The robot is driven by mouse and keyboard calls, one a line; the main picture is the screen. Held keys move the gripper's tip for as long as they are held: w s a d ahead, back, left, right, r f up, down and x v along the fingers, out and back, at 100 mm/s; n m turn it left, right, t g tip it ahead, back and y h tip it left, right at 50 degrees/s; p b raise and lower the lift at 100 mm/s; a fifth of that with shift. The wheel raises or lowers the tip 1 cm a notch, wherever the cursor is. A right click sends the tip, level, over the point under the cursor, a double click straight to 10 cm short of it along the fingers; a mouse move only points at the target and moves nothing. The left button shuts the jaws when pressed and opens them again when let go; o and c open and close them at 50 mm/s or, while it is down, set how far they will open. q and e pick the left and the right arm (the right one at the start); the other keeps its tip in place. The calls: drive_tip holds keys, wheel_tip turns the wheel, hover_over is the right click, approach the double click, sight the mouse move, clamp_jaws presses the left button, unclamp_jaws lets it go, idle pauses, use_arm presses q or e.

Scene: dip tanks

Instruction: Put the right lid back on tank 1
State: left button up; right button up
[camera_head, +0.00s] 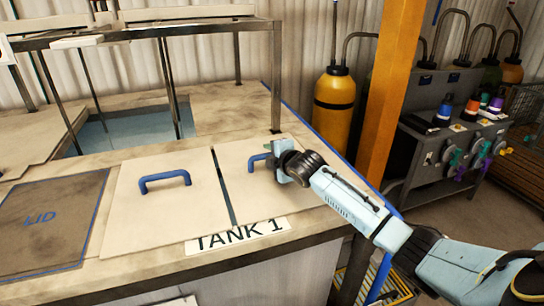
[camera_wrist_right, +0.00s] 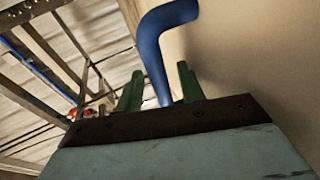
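The right lid (camera_head: 243,184) is a pale flat panel with a blue handle (camera_head: 255,160), and it lies on tank 1 behind the "TANK 1" label (camera_head: 238,236). A narrow dark gap parts it from the left lid (camera_head: 140,215), which has its own blue handle (camera_head: 165,181). My right gripper (camera_head: 274,167) is at the right lid's handle. In the right wrist view, its two green fingers (camera_wrist_right: 160,92) stand apart, with the blue handle (camera_wrist_right: 156,50) between them and a small gap visible beside it. My left gripper is not in view.
A dark square marked "LID" (camera_head: 42,222) is bare at the left. An open tank with bluish liquid (camera_head: 128,131) and a metal frame stand behind. An orange post (camera_head: 388,90) rises close to my right arm, with a yellow cylinder (camera_head: 333,105) beyond.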

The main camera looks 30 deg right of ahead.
drive_tip(key=shift+r, duration=0.15)
drive_tip(key=v, duration=1.2)
idle(0.3)
